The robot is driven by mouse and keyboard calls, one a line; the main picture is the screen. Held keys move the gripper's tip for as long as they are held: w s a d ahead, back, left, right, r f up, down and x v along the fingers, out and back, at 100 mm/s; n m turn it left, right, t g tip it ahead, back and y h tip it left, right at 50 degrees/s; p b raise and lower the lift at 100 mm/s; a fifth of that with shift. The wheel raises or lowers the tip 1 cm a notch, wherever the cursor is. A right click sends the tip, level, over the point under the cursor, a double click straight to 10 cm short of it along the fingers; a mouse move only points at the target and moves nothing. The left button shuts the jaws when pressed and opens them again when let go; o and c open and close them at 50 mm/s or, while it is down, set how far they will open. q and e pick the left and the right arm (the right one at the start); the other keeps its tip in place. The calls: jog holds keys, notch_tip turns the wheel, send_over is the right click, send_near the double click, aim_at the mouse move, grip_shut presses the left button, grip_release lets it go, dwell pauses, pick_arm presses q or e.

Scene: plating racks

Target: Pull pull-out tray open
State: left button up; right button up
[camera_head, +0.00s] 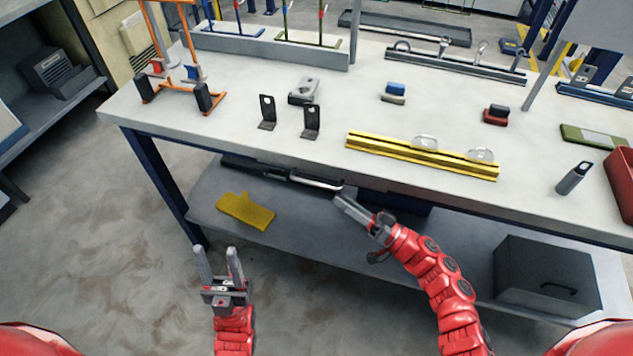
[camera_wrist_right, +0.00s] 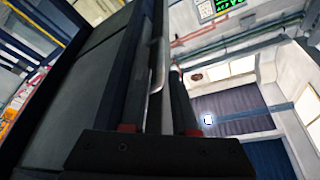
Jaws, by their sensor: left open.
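The pull-out tray (camera_head: 262,171) is a dark, flat unit slung under the near edge of the workbench top. Its pale bar handle (camera_head: 317,183) faces me, and the tray looks closed or nearly so. My right gripper (camera_head: 342,199) is at the right end of this handle. In the right wrist view the bright handle (camera_wrist_right: 157,72) shows between or just beyond the dark fingers. I cannot tell whether they are closed on it. My left gripper (camera_head: 219,252) is open and empty, fingers up, in front of the lower shelf.
A yellow glove-like item (camera_head: 246,210) and a dark grey box (camera_head: 546,277) are on the lower shelf (camera_head: 340,247). The bench top (camera_head: 300,137) carries a yellow rail (camera_head: 420,157), black brackets (camera_head: 267,112) and an orange stand (camera_head: 183,89). Floor to the left is clear.

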aim_at(317, 184)
jog(key=x, duration=0.8)
jog(key=shift+a, duration=0.1)
grip_shut()
dwell(1.1)
